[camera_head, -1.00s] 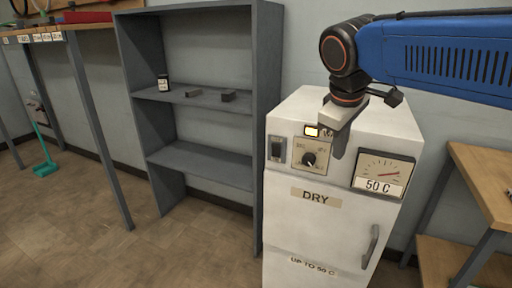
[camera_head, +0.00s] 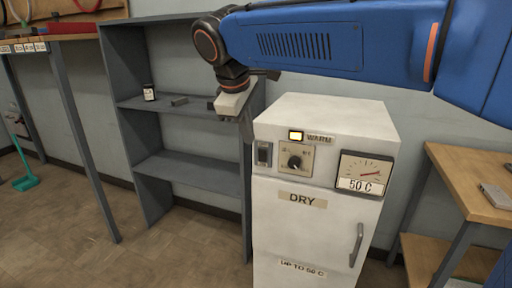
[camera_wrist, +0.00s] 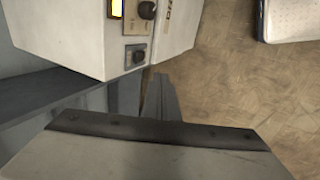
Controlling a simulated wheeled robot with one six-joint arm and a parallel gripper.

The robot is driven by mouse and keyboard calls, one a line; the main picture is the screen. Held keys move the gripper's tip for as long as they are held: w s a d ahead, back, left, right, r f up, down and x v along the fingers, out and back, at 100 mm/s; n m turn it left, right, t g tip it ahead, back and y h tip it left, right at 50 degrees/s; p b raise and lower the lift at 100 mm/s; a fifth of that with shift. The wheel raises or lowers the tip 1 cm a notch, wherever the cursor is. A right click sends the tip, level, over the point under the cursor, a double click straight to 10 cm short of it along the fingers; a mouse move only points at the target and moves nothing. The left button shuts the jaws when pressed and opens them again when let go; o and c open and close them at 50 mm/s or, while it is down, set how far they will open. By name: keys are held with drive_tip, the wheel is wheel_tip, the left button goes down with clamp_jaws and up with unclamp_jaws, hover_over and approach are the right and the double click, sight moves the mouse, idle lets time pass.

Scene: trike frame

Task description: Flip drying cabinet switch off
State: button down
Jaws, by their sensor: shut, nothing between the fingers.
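The white drying cabinet (camera_head: 305,215) stands on the floor with a "DRY" label on its door. Its switch (camera_head: 263,153) is a dark rocker at the left end of the front panel; which way it is tipped is too small to tell. The switch also shows in the wrist view (camera_wrist: 135,55). The "WARM" lamp (camera_head: 296,135) glows yellow. My gripper (camera_head: 246,132) is shut and empty, up and left of the switch, apart from it in the picture. In the wrist view my gripper (camera_wrist: 158,98) points past the panel's edge.
The panel also has a round knob (camera_head: 295,162) and a dial (camera_head: 366,173) marked 50 C. A grey shelf unit (camera_head: 190,165) stands close on the left, behind my gripper. A wooden bench (camera_head: 465,180) is on the right. The floor in front is clear.

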sight(262, 153)
drive_tip(key=x, duration=0.3)
drive_tip(key=w+x, duration=0.1)
drive_tip(key=x, duration=0.3)
drive_tip(key=w+r+x, duration=0.1)
drive_tip(key=x, duration=0.2)
drive_tip(key=shift+w+d+f, duration=0.2)
drive_tip(key=shift+d+f, duration=0.15)
drive_tip(key=shift+d, duration=0.1)
drive_tip(key=shift+w+d+r, duration=0.15)
drive_tip(key=shift+w+d, duration=0.1)
drive_tip(key=shift+w, duration=0.45)
drive_tip(key=shift+w+d, duration=0.1)
drive_tip(key=shift+w, duration=0.15)
drive_tip(key=shift+r, duration=0.2)
drive_tip(key=shift+r, duration=0.65)
